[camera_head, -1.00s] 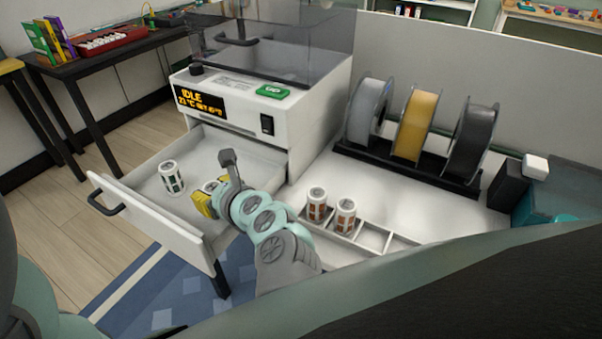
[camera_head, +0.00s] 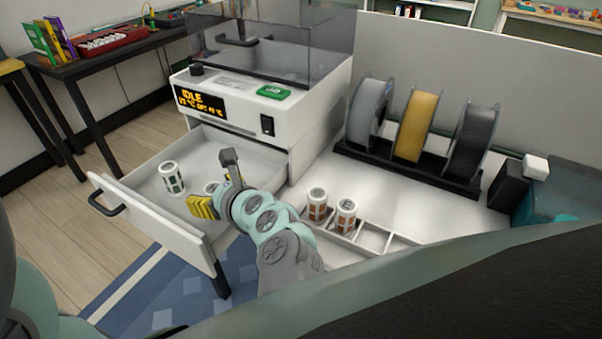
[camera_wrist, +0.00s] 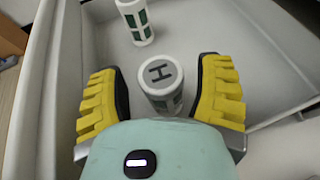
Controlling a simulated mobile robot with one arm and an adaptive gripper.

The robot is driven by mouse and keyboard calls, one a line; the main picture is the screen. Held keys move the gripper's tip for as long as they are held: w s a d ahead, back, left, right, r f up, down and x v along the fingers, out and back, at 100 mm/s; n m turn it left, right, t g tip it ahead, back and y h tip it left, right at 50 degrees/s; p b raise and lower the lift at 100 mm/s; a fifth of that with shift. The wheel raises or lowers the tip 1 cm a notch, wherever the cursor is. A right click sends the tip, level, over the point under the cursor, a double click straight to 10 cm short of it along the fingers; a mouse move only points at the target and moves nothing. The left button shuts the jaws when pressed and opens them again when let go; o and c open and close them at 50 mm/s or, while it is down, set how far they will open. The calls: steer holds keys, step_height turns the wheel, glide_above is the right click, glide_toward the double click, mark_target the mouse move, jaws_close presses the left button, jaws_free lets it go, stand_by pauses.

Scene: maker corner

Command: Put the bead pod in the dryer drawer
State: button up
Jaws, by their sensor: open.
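The dryer drawer (camera_head: 150,218) is pulled out, its white tray open at the top. A white bead pod with an H on its lid (camera_wrist: 161,74) stands upright on the drawer floor, between my fingers in the wrist view. In the head view that pod (camera_head: 210,187) is mostly hidden by my gripper. My gripper (camera_wrist: 158,88) is open, its yellow fingers to either side of the pod with gaps visible. A second pod with green windows (camera_head: 172,178) stands farther out in the drawer; it also shows in the wrist view (camera_wrist: 136,22).
Two pods with orange-brown windows (camera_head: 317,204) (camera_head: 346,215) stand in a divided rack (camera_head: 372,238) with empty compartments. The dryer (camera_head: 235,115) reads IDLE. A spool holder (camera_head: 405,168) with several spools stands behind the rack.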

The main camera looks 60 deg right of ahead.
steer(key=v, duration=1.1)
steer(key=shift+s, duration=0.35)
